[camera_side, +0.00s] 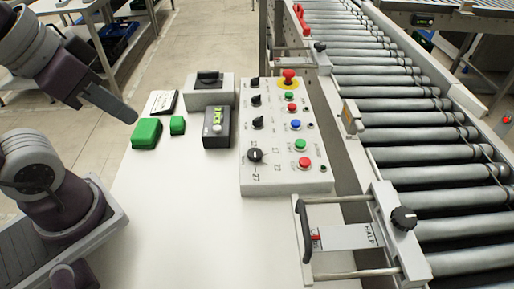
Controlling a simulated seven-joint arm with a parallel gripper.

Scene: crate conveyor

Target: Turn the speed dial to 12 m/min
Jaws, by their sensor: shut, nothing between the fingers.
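A white control panel (283,180) stands on the table. At its lower left is a large black dial (255,155) with printed numbers around it; a "27" shows below it. It looks like the speed dial, but its scale and pointer are too small to read. My gripper (130,116) is at the upper left, above the green blocks and well left of the panel. Its fingers are shut, with nothing in them, and it touches nothing that I can see.
Small black knobs (257,122), coloured buttons and a red emergency stop (289,76) crowd the panel. A grey box with a black switch (208,78), a black box with a green display (217,127) and green blocks (147,133) stand left. The roller conveyor (420,135) runs along the right.

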